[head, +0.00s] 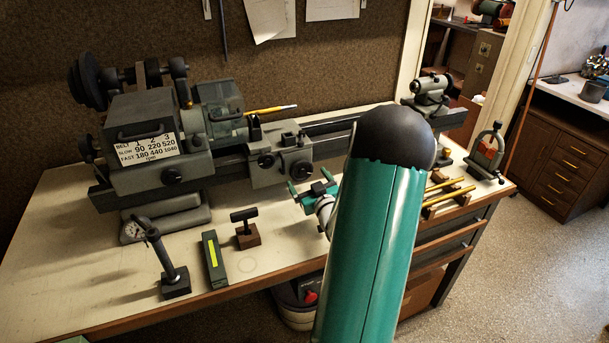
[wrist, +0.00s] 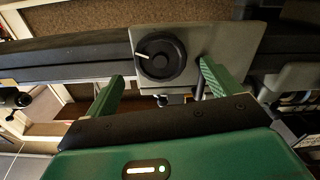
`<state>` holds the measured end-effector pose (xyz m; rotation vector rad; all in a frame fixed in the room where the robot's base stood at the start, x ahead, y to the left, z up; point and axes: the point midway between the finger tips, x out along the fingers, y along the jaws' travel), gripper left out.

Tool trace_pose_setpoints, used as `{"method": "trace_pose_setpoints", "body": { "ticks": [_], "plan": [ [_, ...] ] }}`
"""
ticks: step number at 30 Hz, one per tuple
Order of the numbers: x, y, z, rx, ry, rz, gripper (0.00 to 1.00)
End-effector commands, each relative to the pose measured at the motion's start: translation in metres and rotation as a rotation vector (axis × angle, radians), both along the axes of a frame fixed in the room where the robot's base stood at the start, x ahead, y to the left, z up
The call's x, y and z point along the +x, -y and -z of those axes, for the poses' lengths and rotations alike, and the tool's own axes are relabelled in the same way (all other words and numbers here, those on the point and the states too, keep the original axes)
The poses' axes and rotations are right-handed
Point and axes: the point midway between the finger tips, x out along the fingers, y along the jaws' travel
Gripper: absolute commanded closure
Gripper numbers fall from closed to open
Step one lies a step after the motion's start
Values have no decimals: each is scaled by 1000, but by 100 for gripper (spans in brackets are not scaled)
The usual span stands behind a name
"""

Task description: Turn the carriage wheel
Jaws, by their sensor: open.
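The carriage wheel (wrist: 161,57) is a round black wheel with a white mark, on a grey plate in the wrist view. In the head view the grey lathe carriage (head: 283,150) has dark round knobs on its front; I cannot tell there which is the marked wheel. My gripper (head: 310,188) is in front of and below the carriage in the head view, with its two green fingers apart. In the wrist view the open fingers of my gripper (wrist: 166,82) point toward the wheel, one on each side and apart from it. Nothing is held between them.
The lathe headstock (head: 155,145) stands left and the tailstock (head: 431,95) right on the bench (head: 75,235). A green block (head: 214,258), a dark post (head: 173,270) and a T-handled tool (head: 246,229) stand at the front. Brass rods (head: 447,194) lie right of my arm.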

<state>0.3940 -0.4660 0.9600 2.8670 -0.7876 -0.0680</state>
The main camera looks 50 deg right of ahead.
Motion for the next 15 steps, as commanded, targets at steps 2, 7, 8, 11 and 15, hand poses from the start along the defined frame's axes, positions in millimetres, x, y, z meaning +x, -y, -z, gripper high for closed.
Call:
{"method": "trace_pose_setpoints", "body": {
  "ticks": [2,7,8,11,15],
  "plan": [
    [13,6,0,0,1,-1,10],
    [27,15,0,1,0,-1,10],
    [28,16,0,0,1,-1,10],
    [31,17,0,0,1,-1,10],
    [30,17,0,0,0,0,10]
  ]
}}
